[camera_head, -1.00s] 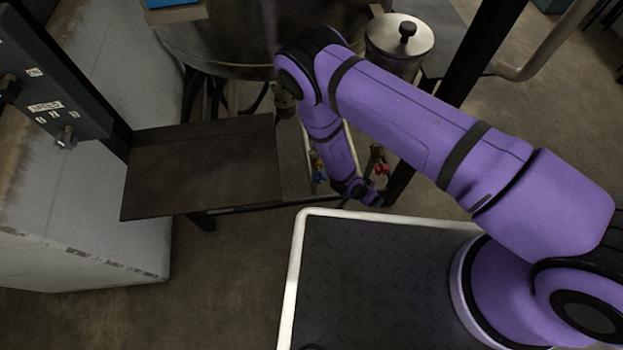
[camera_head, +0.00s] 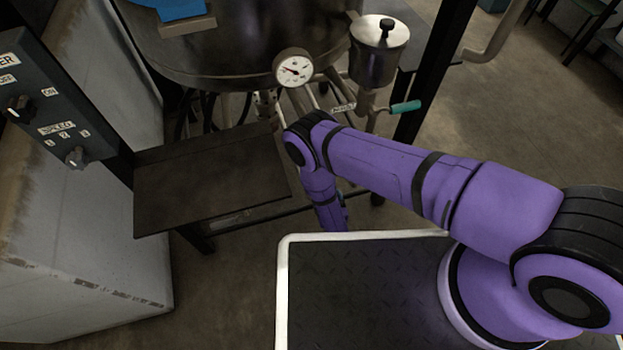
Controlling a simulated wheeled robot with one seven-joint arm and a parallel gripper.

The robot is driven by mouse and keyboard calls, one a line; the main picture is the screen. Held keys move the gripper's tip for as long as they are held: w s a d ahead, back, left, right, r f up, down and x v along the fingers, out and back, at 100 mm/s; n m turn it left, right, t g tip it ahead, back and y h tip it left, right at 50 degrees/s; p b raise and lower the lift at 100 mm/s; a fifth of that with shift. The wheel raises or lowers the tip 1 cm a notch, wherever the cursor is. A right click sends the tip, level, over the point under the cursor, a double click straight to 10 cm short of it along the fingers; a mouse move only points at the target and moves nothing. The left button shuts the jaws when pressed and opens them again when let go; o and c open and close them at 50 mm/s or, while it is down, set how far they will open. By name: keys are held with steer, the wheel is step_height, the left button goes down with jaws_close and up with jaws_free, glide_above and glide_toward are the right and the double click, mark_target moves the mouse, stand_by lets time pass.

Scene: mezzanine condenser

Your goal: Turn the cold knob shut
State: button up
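I cannot make out a cold knob in this view. The spot where small red and blue valve handles showed earlier is now behind my purple arm. My arm bends down past the near side of the dark steel table, and its lower part drops behind my platform's front edge. My gripper is not visible, so its fingers and anything between them are hidden. A teal lever handle (camera_head: 405,107) sticks out right from piping under the metal canister. A small label (camera_head: 343,108) is beside it, too small to read.
A large metal vessel (camera_head: 240,45) with a round gauge (camera_head: 293,68) stands behind. A dark shelf (camera_head: 215,180) juts out at the left, beside a control panel (camera_head: 55,105) with POWER and SPEED knobs. A lidded canister (camera_head: 378,50) and a black post (camera_head: 435,70) stand right.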

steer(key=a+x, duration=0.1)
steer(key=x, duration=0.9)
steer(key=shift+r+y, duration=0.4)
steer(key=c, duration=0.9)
